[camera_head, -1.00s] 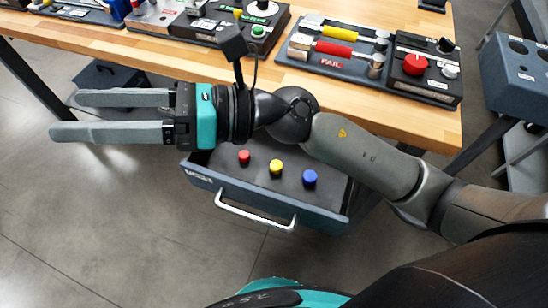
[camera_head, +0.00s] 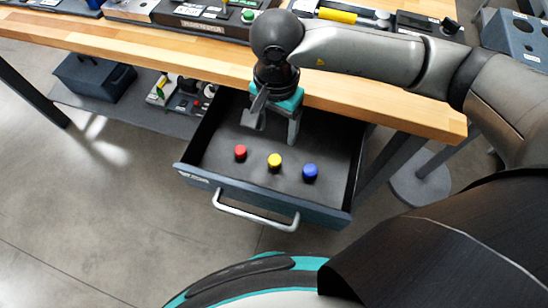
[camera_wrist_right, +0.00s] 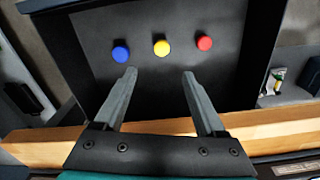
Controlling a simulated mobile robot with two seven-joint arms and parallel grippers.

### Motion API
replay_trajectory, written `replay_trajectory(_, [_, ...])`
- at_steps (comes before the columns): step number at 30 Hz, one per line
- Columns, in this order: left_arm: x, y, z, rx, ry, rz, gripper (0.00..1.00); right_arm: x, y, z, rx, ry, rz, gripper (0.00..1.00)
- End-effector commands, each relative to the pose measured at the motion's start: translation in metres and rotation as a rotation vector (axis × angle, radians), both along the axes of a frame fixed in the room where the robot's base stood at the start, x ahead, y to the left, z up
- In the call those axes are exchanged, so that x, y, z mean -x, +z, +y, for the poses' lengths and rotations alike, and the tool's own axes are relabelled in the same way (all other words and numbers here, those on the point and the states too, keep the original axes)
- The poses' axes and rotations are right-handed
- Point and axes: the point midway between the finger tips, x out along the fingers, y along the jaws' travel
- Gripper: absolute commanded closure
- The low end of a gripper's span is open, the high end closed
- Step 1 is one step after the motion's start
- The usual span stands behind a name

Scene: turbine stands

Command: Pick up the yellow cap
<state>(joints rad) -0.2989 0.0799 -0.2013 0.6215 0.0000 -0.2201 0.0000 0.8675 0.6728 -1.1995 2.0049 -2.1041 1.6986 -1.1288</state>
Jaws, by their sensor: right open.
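The yellow cap (camera_head: 274,161) stands in the open drawer (camera_head: 262,205), between a red cap (camera_head: 240,153) on its left and a blue cap (camera_head: 310,172) on its right. My right gripper (camera_head: 274,138) points down over the drawer, behind the caps, with its fingers apart and nothing between them. In the right wrist view the yellow cap (camera_wrist_right: 161,48) lies just beyond the fingertips, roughly centred between the two fingers (camera_wrist_right: 158,76). The blue cap (camera_wrist_right: 121,54) and red cap (camera_wrist_right: 205,42) lie either side of it there. My left gripper is not in view.
The wooden table edge (camera_head: 150,55) runs above and behind the drawer, close to my right arm. Several devices stand on the tabletop. A lower shelf (camera_head: 140,113) holds a dark box (camera_head: 95,77) and small devices. The drawer floor around the caps is clear.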

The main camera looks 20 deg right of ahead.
Motion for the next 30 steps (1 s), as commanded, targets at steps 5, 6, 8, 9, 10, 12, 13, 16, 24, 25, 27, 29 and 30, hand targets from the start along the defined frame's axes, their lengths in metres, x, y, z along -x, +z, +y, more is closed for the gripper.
replay_trajectory(5, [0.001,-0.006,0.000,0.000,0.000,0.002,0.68,0.002,-0.043,0.001,-0.002,-0.001,0.007,0.27])
replay_trajectory(6, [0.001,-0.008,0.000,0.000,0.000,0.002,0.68,0.002,-0.051,0.001,-0.003,0.000,0.007,0.27])
replay_trajectory(8, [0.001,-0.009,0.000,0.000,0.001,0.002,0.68,0.002,-0.062,0.001,-0.004,0.000,0.006,0.27])
replay_trajectory(9, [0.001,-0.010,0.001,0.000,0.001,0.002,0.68,0.002,-0.068,0.001,-0.004,-0.001,0.006,0.27])
replay_trajectory(10, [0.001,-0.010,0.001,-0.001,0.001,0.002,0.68,0.001,-0.072,0.001,-0.004,0.000,0.005,0.27])
replay_trajectory(12, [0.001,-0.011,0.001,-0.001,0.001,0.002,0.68,0.001,-0.078,0.002,-0.006,0.001,0.004,0.27])
replay_trajectory(13, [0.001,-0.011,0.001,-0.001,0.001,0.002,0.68,0.001,-0.080,0.002,-0.005,0.000,0.005,0.27])
replay_trajectory(16, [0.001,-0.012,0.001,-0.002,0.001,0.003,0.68,0.001,-0.085,0.001,-0.004,0.000,0.004,0.27])
replay_trajectory(24, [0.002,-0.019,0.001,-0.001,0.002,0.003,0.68,-0.001,-0.123,0.003,-0.005,-0.001,0.006,0.27])
replay_trajectory(25, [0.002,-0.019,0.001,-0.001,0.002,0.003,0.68,-0.001,-0.126,0.003,-0.006,0.000,0.005,0.27])
replay_trajectory(27, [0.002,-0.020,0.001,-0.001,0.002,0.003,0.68,-0.002,-0.132,0.003,-0.006,0.000,0.004,0.27])
replay_trajectory(29, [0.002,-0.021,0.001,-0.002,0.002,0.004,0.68,-0.002,-0.134,0.003,-0.007,0.000,0.003,0.27])
replay_trajectory(30, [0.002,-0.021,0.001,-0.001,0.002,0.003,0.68,-0.002,-0.135,0.003,-0.006,0.000,0.002,0.27])
